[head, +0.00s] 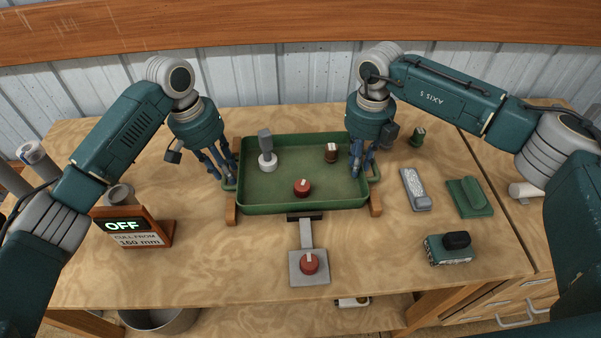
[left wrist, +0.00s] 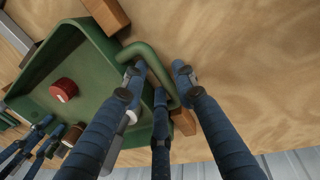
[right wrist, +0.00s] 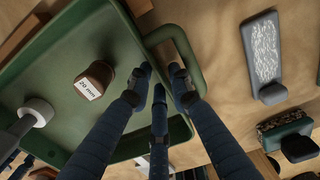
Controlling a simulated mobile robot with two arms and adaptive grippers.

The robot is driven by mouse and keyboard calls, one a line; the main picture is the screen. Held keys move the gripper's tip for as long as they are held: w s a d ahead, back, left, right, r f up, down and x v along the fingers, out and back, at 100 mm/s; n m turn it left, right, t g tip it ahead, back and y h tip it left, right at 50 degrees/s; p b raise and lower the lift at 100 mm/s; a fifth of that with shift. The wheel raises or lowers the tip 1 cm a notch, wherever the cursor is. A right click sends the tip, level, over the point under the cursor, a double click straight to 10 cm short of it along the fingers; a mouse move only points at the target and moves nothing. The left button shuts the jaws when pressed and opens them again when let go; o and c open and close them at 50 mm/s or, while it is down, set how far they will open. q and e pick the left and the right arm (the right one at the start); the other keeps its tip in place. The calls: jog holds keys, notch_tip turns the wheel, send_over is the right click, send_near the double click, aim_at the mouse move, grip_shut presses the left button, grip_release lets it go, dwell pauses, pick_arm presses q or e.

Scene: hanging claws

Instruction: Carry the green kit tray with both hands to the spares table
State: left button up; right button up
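The green kit tray (head: 300,208) rests level on wooden blocks on the workbench. It holds a red knob (head: 302,187), a brown piece marked 20 mm (right wrist: 95,80) and a grey-and-white piece (head: 266,158). My left gripper (left wrist: 158,78) is open at the tray's left handle (left wrist: 158,62), with fingertips on either side of the bar. My right gripper (right wrist: 160,75) is open over the tray's right handle (right wrist: 192,55). Its fingertips are apart; I cannot tell whether they touch the bar.
A red knob on a grey plate (head: 309,278) is in front of the tray. A drawer unit (head: 510,305) adjoins the bench.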

pick_arm(q)
jog(key=c, duration=0.4)
pick_arm(e)
jog(key=c, duration=0.4)
pick_arm(q)
grip_shut()
pick_arm(e)
grip_shut()
pick_arm(q)
jog(key=shift+r, duration=0.15)
pick_arm(e)
jog(key=shift+r, duration=0.15)
